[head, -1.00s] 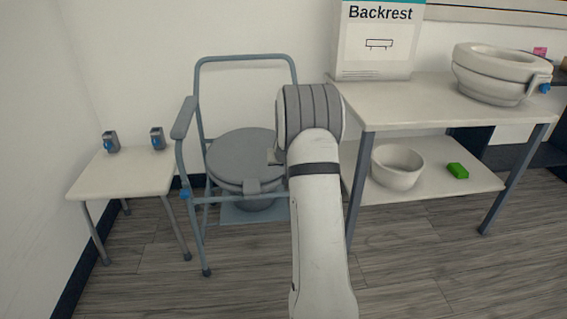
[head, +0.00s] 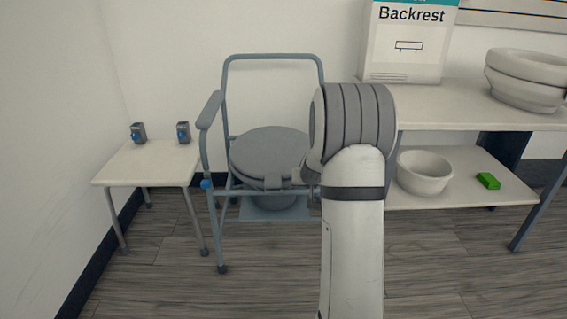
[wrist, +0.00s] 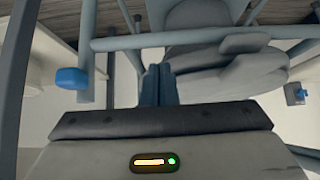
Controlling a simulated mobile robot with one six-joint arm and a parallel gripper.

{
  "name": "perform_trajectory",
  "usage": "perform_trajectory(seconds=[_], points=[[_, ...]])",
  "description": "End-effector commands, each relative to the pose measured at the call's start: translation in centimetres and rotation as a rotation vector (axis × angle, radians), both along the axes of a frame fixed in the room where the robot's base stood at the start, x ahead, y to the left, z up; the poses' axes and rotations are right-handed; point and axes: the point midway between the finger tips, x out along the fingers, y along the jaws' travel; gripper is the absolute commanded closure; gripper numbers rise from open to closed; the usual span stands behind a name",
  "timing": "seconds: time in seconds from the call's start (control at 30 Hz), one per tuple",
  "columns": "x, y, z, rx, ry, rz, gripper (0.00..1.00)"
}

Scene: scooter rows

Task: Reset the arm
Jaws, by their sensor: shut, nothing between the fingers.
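My arm (head: 352,230) rises from the bottom of the head view, right of centre, and its rounded grey joint covers part of the chair and shelf table. My gripper is hidden behind it there. In the wrist view my gripper (wrist: 158,84) is shut and empty, its two dark blue fingers together. Beyond the fingers are the blue-grey frame and grey lid of the commode chair (head: 268,155), which also shows in the wrist view (wrist: 205,65). I cannot tell whether the fingers touch the chair.
A small white table (head: 150,165) with two small grey-and-blue clamps stands left. At right, a shelf table (head: 450,195) holds a Backrest box (head: 410,45), a raised toilet seat (head: 525,95), a white bowl (head: 424,185) and a green block (head: 487,181). Floor in front is clear.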

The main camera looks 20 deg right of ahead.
Motion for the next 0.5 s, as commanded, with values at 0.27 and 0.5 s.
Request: perform_trajectory(seconds=[0.27, 0.5], points=[[-0.3, 1.6, 3.1, 0.01, 0.005, 0.025, 1.0], [-3.8, 8.2, 14.4, 0.062, 0.061, 0.124, 1.0]])
